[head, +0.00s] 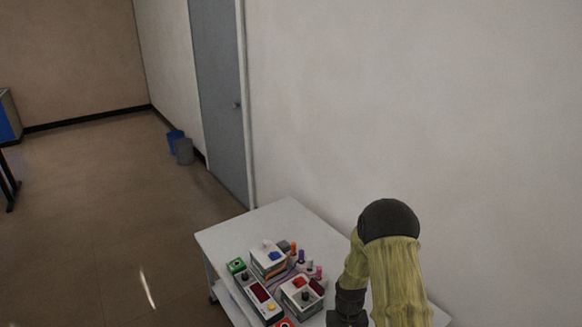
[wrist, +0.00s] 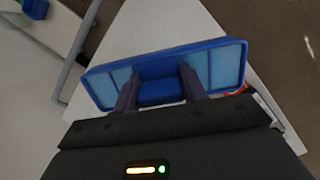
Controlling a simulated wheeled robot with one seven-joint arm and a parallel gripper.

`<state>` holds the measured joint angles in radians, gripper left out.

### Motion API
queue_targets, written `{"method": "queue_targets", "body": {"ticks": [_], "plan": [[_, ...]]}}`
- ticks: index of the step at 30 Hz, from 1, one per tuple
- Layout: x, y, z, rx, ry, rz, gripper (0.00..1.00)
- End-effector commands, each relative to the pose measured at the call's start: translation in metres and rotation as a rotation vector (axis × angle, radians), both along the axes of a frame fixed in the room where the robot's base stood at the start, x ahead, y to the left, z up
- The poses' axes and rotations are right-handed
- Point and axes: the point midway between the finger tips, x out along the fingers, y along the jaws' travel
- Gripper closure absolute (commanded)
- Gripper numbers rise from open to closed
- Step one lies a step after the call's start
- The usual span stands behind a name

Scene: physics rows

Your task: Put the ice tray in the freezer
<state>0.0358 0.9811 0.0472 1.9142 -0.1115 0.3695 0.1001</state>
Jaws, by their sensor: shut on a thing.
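The blue ice tray (wrist: 165,53) fills the upper middle of the wrist view, slightly tilted, with light blue compartments at both ends. My gripper (wrist: 160,74) has its two dark fingers against the tray's middle part and is shut on it. A white table surface lies beyond the tray. In the head view my arm reaches down over the white table at the bottom right, and the tray is not visible there. No freezer shows in either view.
The white table (head: 245,232) stands against the wall and carries several small devices, among them a white box with a blue top (head: 268,258) and a panel with a red display (head: 262,293). A grey door (head: 219,90) and bins (head: 184,151) are behind.

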Motion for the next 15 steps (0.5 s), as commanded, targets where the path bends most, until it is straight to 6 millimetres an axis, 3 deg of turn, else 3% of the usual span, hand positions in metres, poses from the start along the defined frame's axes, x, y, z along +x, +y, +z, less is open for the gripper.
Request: {"method": "queue_targets", "body": {"ticks": [15], "plan": [[-0.0009,0.0003,-0.0058,0.0,0.002,0.001,0.92]]}}
